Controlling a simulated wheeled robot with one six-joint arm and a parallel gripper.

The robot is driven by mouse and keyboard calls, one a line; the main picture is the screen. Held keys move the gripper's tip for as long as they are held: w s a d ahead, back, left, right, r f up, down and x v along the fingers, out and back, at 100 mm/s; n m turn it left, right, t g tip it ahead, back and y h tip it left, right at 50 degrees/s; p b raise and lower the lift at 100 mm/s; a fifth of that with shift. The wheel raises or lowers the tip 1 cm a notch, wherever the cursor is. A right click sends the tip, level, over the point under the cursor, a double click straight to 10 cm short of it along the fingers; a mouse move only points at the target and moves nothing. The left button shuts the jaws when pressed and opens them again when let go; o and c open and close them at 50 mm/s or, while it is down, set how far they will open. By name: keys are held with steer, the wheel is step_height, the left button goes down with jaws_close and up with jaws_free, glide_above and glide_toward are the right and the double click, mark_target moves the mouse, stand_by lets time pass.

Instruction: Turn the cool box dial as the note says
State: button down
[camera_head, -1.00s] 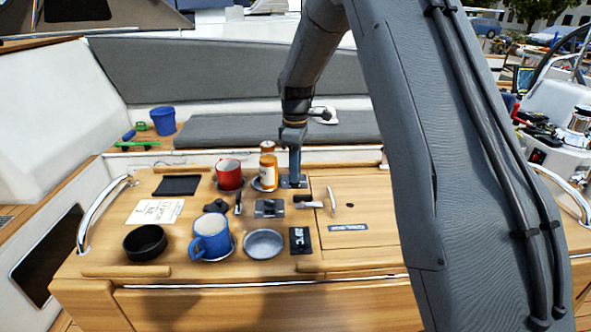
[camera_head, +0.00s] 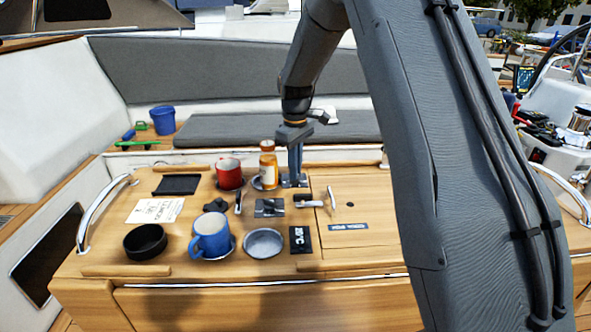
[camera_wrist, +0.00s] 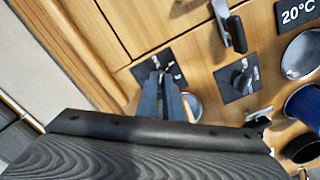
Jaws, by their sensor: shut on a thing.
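My gripper (camera_head: 294,178) points down at a dark square plate (camera_head: 304,183) at the back of the wooden table. In the wrist view my gripper's two fingers (camera_wrist: 163,82) stand close together on this plate (camera_wrist: 140,70), which has white marks. They are shut on the dial there, which they mostly hide. The note (camera_head: 155,210), a pale sheet with handwriting too small to read surely, lies at the left. A black display (camera_head: 301,239) reads 20°C; it also shows in the wrist view (camera_wrist: 297,12).
A second dark plate with a knob (camera_head: 269,208) lies nearer the front, with a black-handled lever (camera_head: 308,202) beside it. An orange-brown bottle (camera_head: 268,170) and a red mug (camera_head: 228,174) stand close left of my gripper. A blue mug (camera_head: 210,235), metal dish (camera_head: 263,242) and black bowl (camera_head: 145,241) stand in front.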

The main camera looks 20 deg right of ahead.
steer(key=m, duration=0.4)
steer(key=shift+a+m, duration=0.1)
steer(key=shift+m, duration=0.2)
steer(key=m, duration=0.3)
steer(key=shift+m, duration=0.4)
steer(key=m, duration=0.3)
steer(key=shift+a, duration=0.1)
steer(key=shift+r+m, duration=0.1)
steer(key=shift+m, duration=1.9)
steer(key=shift+w, duration=0.1)
steer(key=c, duration=1.9)
jaws_free()
step_height(320, 180, up, 8)
steer(key=shift+f+b, duration=0.15)
steer(key=shift+b, duration=1.1)
